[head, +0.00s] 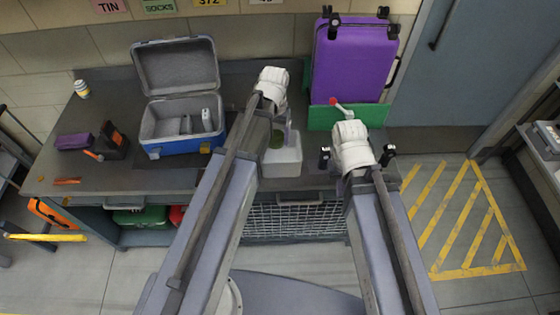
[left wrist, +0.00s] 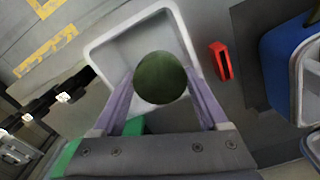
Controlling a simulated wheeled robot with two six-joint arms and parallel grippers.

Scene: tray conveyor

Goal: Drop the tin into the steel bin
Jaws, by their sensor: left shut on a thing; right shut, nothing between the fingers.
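My left gripper (head: 280,133) is shut on a dark green round thing, which I take to be the tin seen end-on (left wrist: 160,77). In the left wrist view its two lavender fingers grip it from both sides. It is held over a pale grey open bin (left wrist: 107,52), the likely steel bin, whose visible floor looks empty. In the head view this bin (head: 284,166) stands at the bench's front edge, partly covered by my left arm. My right gripper (head: 357,156) is shut and empty, to the right of the bin; its fingertips are hard to make out.
A blue open cooler (head: 183,146) stands left of the bin, and a red object (left wrist: 221,61) lies between them. A purple suitcase (head: 350,62) and a green panel (head: 372,115) are behind my right arm. A small striped can (head: 82,89) stands at the far left.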

